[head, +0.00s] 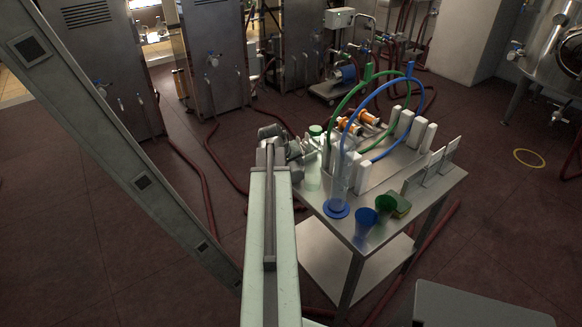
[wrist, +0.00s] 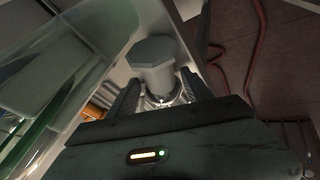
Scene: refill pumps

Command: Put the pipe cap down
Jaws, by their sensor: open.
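The pipe cap (wrist: 153,62) is a grey piece with a flat, many-sided top, seen close up in the wrist view. It sits between the two dark fingers of my gripper (wrist: 162,88), which are apart. A light grey surface lies around it, near an edge with dark red floor beyond; I cannot tell whether its underside touches that surface. In the head view my gripper (head: 305,149) is at the left edge of the steel table (head: 412,205), and the cap cannot be made out there.
A clear cylinder with a blue base (head: 337,208), a blue cup (head: 365,221), a green cup (head: 386,208) and a sponge (head: 401,207) stand near the front. A green-capped bottle (head: 315,131) is close to my gripper. White blocks (head: 404,123) and arched hoses (head: 352,92) crowd the back.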

